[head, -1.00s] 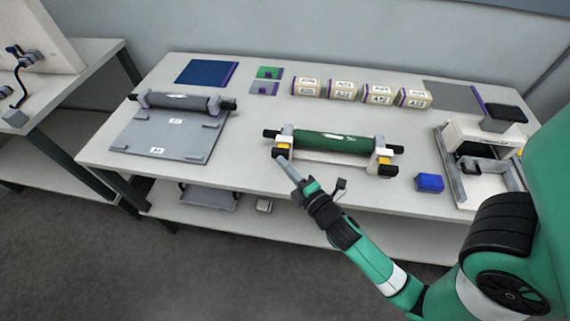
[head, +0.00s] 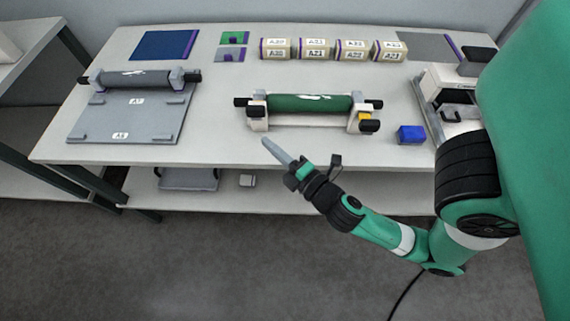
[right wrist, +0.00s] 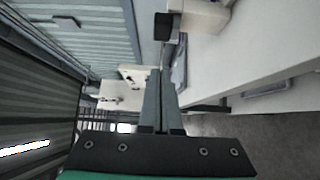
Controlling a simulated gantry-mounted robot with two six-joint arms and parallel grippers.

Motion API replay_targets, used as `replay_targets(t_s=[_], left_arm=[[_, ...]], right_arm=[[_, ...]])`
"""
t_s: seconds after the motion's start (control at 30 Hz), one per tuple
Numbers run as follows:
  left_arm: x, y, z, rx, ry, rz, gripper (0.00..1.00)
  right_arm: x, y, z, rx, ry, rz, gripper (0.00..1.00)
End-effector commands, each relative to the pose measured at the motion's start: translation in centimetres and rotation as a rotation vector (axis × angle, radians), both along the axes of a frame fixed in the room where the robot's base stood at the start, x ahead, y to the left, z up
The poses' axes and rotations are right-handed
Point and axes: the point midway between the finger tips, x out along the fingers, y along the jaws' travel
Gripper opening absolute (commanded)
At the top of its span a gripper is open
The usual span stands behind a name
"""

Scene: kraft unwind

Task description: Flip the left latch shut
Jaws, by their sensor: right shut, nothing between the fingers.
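A green roll (head: 310,104) lies across a white stand (head: 305,122) with an upright at each end. The left latch (head: 257,111) is a black tab against the left upright, with no yellow showing around it. The right latch (head: 369,126) has its black tab lower and forward, with a yellow part (head: 365,116) showing above it. My right gripper (head: 268,144) is shut and empty, in front of and below the left latch and apart from it. In the right wrist view its closed fingers (right wrist: 160,73) point toward a black tab (right wrist: 163,26). My left gripper is out of view.
A grey roll (head: 138,80) on a grey plate (head: 125,122) stands at the left. A blue block (head: 410,134) lies right of the stand. The table (head: 217,140) is bare between the plate and the stand.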

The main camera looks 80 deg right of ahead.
Motion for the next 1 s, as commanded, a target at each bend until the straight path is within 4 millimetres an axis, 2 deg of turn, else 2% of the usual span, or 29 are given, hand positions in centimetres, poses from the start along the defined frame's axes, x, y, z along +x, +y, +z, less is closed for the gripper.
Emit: replay_targets(t_s=[0.03, 0.17, 0.2, 0.4, 1.0], left_arm=[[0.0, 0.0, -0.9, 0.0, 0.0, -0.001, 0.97], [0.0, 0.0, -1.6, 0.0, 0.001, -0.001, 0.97], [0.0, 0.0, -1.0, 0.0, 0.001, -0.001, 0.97], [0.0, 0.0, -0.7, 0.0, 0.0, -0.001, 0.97], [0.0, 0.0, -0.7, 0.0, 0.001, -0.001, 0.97]], right_arm=[[-1.0, 0.9, -0.4, -0.002, 0.001, 0.009, 0.0], [-2.9, 2.3, -0.2, -0.001, -0.002, 0.01, 0.0], [-3.1, 2.7, 0.0, 0.001, 0.005, 0.01, 0.0], [-4.3, 3.4, 0.1, 0.0, 0.003, 0.005, 0.0], [-4.6, 3.5, 0.1, -0.002, -0.002, 0.001, 0.0]])
